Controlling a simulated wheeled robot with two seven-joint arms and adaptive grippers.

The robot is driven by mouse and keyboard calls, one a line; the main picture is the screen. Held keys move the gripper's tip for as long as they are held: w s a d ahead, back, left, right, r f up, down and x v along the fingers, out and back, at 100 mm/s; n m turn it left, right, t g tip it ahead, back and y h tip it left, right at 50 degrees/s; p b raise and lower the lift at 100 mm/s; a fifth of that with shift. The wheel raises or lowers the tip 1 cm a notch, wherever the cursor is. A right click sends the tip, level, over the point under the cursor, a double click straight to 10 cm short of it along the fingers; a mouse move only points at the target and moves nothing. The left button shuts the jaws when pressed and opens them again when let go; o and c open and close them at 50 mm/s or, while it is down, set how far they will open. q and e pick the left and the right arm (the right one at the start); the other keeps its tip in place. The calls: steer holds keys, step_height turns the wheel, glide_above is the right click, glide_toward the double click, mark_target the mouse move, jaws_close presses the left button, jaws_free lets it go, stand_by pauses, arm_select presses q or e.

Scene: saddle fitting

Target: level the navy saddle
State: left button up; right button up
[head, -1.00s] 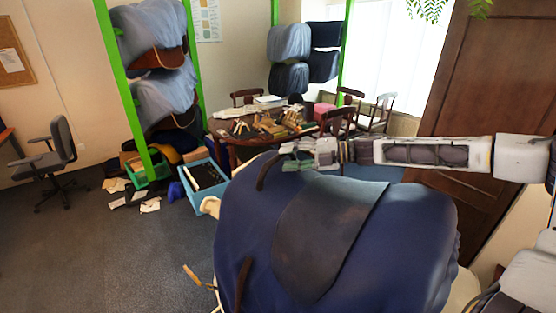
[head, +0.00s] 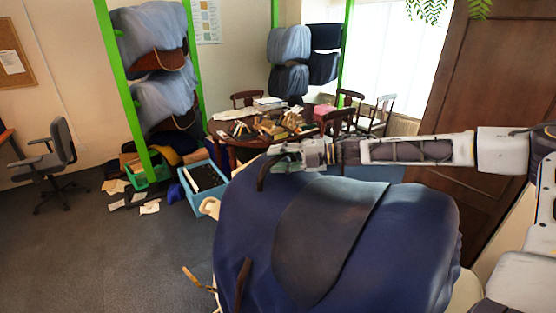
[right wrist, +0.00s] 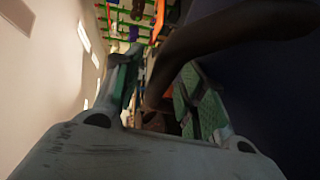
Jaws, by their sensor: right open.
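The navy saddle (head: 410,235) fills the lower middle of the head view, with a dark grey panel (head: 325,235) across it. Two dark brown curved bars stand at its left side, a far one (head: 263,177) and a near one (head: 243,280). I cannot tell its tilt surely. My right gripper (head: 276,158) is open at the saddle's far edge, by the far bar. In the right wrist view the brown bar (right wrist: 215,38) curves down between the green-padded fingers of the gripper (right wrist: 160,88); contact is unclear. My left gripper is not in view.
A round table (head: 250,140) with several small items and chairs stands behind. A blue crate (head: 188,188) and a green bin (head: 150,172) sit on the floor, with loose papers. A green-framed rack (head: 135,100) holds more saddles. Floor at the left is open.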

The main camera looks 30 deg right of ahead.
steer(key=shift+a, duration=0.1)
stand_by(0.3)
steer(key=shift+f, duration=0.1)
jaws_close()
